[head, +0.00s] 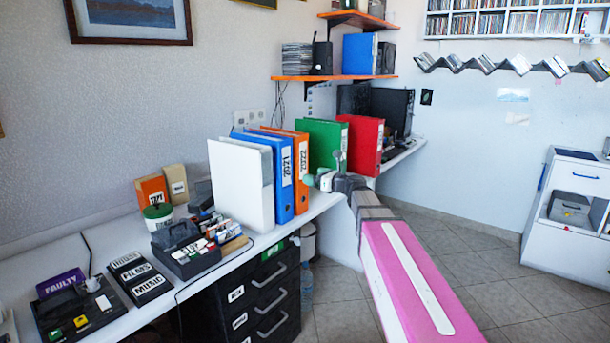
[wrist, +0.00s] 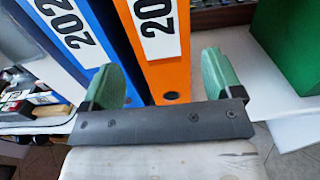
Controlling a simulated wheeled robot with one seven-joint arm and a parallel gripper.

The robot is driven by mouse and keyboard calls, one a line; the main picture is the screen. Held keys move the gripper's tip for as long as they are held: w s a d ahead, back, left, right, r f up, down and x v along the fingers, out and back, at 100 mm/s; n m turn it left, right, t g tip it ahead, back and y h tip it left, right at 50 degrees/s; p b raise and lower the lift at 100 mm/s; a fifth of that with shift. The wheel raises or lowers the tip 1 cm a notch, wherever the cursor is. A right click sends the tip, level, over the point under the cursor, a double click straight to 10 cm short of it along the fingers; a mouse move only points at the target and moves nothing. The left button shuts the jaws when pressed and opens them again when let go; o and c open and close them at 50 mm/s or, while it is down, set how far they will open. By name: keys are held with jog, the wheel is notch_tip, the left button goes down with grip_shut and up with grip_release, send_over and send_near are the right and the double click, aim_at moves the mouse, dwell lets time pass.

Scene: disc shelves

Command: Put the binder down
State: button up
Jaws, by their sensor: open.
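The orange binder (head: 298,172) labelled 2022 stands upright on the white desk (head: 262,247). The blue binder (head: 285,180) labelled 2021 stands close to its left, and the green binder (head: 325,143) is to its right across a gap. My gripper (head: 312,181) is at the desk's front edge by the orange binder. In the wrist view its green fingers are spread and the orange binder (wrist: 160,75) shows between them, with the blue binder (wrist: 75,45) beyond the left finger. The jaws hold nothing that I can see. I cannot tell whether a finger touches a binder.
A white file (head: 238,183) stands left of the blue binder. The red binder (head: 365,145) stands right of the green one. A grey box of discs (head: 187,250) is farther left. Black drawers (head: 262,300) are under the desk. Open floor lies to the right.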

jog(key=s+d+f+n+g+h, duration=0.35)
jog(key=s+f+n, duration=0.4)
jog(key=f, duration=0.45)
jog(key=s+d+f+n+g+h, duration=0.2)
jog(key=s+f+n+g+h, duration=0.15)
jog(key=s+f+n, duration=0.6)
jog(key=s+d+f+n+g+h, duration=0.4)
jog(key=s+d+f+n+h, duration=0.3)
jog(key=s+d+f, duration=0.3)
notch_tip(320, 180, down, 2)
jog(key=shift+s+d+f+n, duration=0.1)
jog(key=shift+s+d+n, duration=0.1)
jog(key=shift+s+n, duration=0.45)
jog(key=shift+w, duration=0.2)
